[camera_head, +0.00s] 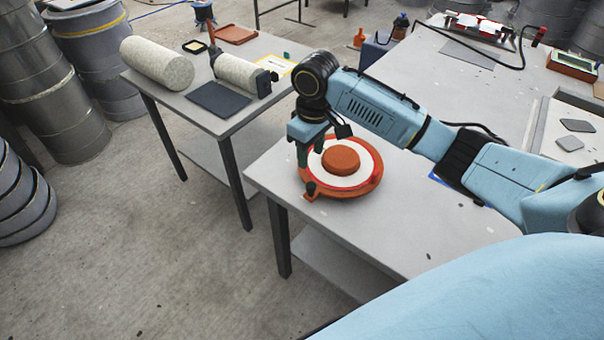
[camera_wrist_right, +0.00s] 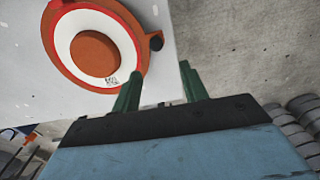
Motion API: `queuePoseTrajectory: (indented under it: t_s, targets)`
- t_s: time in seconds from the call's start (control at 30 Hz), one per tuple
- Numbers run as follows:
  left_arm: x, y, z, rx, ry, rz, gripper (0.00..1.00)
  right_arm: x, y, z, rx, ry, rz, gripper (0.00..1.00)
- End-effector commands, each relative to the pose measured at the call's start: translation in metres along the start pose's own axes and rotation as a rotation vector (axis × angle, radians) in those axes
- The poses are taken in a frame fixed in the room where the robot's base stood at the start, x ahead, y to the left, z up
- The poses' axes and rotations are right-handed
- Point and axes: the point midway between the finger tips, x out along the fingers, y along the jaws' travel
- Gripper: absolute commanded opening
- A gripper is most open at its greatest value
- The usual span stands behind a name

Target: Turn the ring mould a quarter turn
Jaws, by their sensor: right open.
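The ring mould (camera_head: 371,186) is a flat orange-red disc with a white ring and a raised orange-brown centre. It lies near the left edge of the grey table. A short tab with a dark knob (camera_head: 311,188) juts from its rim at the front left; the knob also shows in the right wrist view (camera_wrist_right: 156,41). My right gripper (camera_head: 308,160) hangs over the mould's left rim, green fingers pointing down. In the right wrist view its fingers (camera_wrist_right: 161,72) are apart with nothing between them, and the knob appears beyond them. My left gripper is out of view.
The grey table (camera_head: 400,235) has clear room in front of the mould. A second table (camera_head: 215,115) at the left holds pale rolls (camera_head: 157,63) and a dark plate (camera_head: 218,98). A floor gap separates the tables. Grey drums stand at far left.

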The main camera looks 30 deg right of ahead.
Motion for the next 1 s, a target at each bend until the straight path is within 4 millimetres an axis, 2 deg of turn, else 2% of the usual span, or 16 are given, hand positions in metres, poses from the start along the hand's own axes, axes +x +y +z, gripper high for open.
queuePoseTrajectory:
  t_s: [0.03, 0.17, 0.27, 0.43, 0.7, 0.9, 1.0]
  targets:
    - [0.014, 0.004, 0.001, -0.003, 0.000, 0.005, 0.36, 0.007, 0.003, 0.001, -0.003, -0.010, 0.005, 0.44]
    - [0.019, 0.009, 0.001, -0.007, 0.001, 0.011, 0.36, 0.004, 0.005, 0.003, -0.006, -0.023, 0.007, 0.44]
    - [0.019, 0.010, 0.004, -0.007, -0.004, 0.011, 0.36, 0.010, 0.005, 0.003, -0.006, -0.027, 0.006, 0.44]
    - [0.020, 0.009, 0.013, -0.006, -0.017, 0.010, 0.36, 0.039, 0.005, 0.004, -0.006, -0.027, 0.005, 0.44]
    - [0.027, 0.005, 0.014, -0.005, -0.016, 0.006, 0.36, 0.097, 0.005, 0.005, -0.006, -0.025, 0.006, 0.44]
    - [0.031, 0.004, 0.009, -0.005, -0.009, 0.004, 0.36, 0.124, 0.006, 0.006, -0.005, -0.024, 0.007, 0.44]
    - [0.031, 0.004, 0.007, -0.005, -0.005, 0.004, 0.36, 0.131, 0.006, 0.005, -0.007, -0.022, 0.007, 0.44]
